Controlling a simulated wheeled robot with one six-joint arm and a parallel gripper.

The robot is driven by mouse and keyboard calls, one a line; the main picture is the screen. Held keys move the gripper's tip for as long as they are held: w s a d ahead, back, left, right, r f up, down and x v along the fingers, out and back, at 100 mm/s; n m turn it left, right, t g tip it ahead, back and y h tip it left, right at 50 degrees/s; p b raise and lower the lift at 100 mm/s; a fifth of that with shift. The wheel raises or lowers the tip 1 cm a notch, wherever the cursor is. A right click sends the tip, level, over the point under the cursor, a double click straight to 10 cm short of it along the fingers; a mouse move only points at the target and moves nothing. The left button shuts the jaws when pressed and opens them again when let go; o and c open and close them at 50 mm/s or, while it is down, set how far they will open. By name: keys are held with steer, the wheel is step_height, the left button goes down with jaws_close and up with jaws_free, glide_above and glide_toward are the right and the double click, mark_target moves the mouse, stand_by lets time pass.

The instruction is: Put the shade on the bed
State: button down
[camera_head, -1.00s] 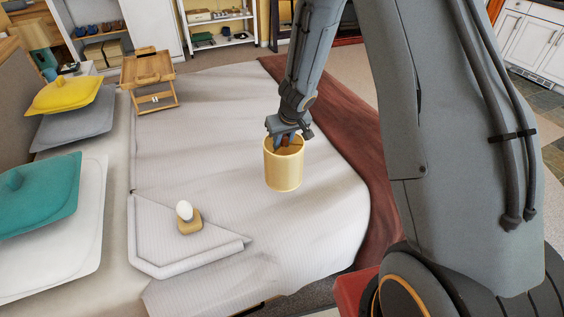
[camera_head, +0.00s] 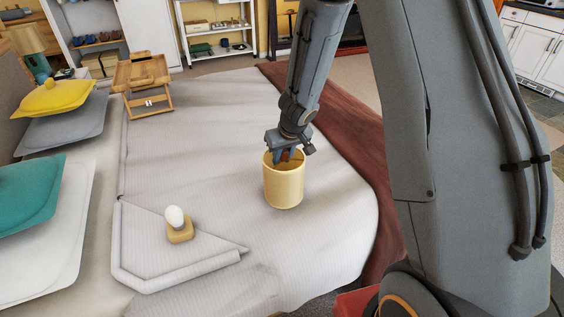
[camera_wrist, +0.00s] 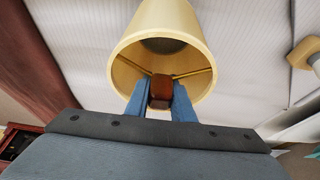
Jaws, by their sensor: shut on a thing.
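The shade (camera_head: 284,188) is a pale yellow, open-topped cylinder over the middle of the bed (camera_head: 200,110), which has a whitish striped cover. My gripper (camera_head: 287,156) reaches down into the shade's top opening. In the wrist view the shade (camera_wrist: 165,25) fills the upper middle, and my gripper's blue fingers (camera_wrist: 160,95) are shut on a small brown piece at the centre of its thin spokes. The shade looks upright. I cannot tell whether its lower rim touches the cover.
A small lamp base with a white bulb (camera_head: 175,217) stands on the folded cover corner, left of the shade. A wooden tray table (camera_head: 143,78) stands at the far left of the bed. Yellow (camera_head: 57,97) and teal (camera_head: 25,195) cushions lie along the left. The cover around the shade is clear.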

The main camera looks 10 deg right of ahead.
steer(key=shift+f, duration=0.1)
steer(key=c, duration=1.5)
jaws_free()
steer(key=shift+c, duration=0.2)
steer(key=s+d+r+m+h+p, duration=0.1)
steer(key=s+d+r+p, duration=0.1)
steer(key=s+r+p, duration=0.45)
steer(key=s+d+r+h+p, duration=0.1)
steer(key=d+r+p, duration=0.25)
steer(key=r, duration=0.65)
steer(key=s+a+r+g, duration=0.1)
steer(key=s+r, duration=0.1)
steer(key=s, duration=0.8)
steer(key=s+a+r+m+g+y, duration=0.1)
steer(key=s+r+g, duration=0.1)
steer(key=s, duration=0.9)
steer(key=shift+r, duration=0.8)
